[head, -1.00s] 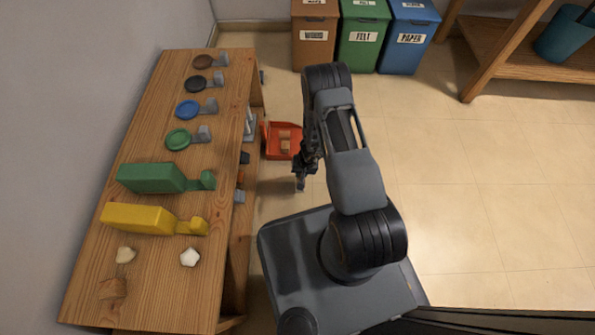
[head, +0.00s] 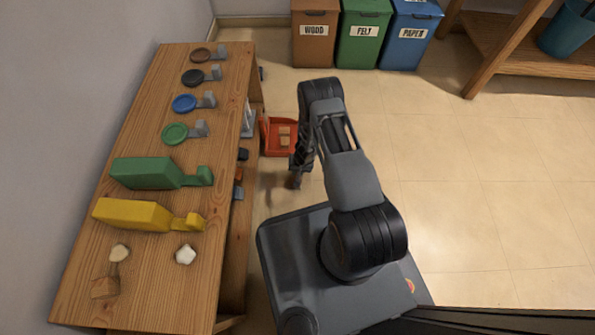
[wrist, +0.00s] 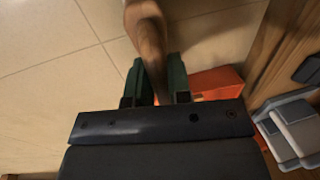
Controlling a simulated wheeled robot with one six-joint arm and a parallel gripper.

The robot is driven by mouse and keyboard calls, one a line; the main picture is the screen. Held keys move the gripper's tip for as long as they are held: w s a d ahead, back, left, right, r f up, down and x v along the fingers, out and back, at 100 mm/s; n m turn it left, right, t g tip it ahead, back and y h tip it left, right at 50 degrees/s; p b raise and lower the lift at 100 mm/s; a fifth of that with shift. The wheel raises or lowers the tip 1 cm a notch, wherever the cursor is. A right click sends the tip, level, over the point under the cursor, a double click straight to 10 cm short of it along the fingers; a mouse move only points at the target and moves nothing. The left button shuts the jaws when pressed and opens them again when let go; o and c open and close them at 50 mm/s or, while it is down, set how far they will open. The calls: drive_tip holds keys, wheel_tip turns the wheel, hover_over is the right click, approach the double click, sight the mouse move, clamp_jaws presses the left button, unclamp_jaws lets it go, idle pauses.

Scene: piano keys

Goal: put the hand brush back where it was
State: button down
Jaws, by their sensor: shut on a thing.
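My gripper (wrist: 157,82) is shut on a brown wooden piece, which looks like the handle of the hand brush (wrist: 147,38), in the wrist view. The handle points away between the green fingers; its bristles are not clear. In the head view my gripper (head: 296,176) hangs beside the table's right side, over the floor, mostly hidden by my arm.
The wooden table (head: 150,275) at left bears green and yellow bottle shapes, several round discs and pale lumps. Below its right edge is a lower shelf with small items. Wood, felt and paper bins (head: 362,40) stand at the back. The floor at right is clear.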

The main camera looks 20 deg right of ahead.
drive_tip(key=c, duration=1.5)
unclamp_jaws()
drive_tip(key=shift+f, duration=0.15)
drive_tip(key=o, duration=0.4)
drive_tip(key=shift+o, duration=0.2)
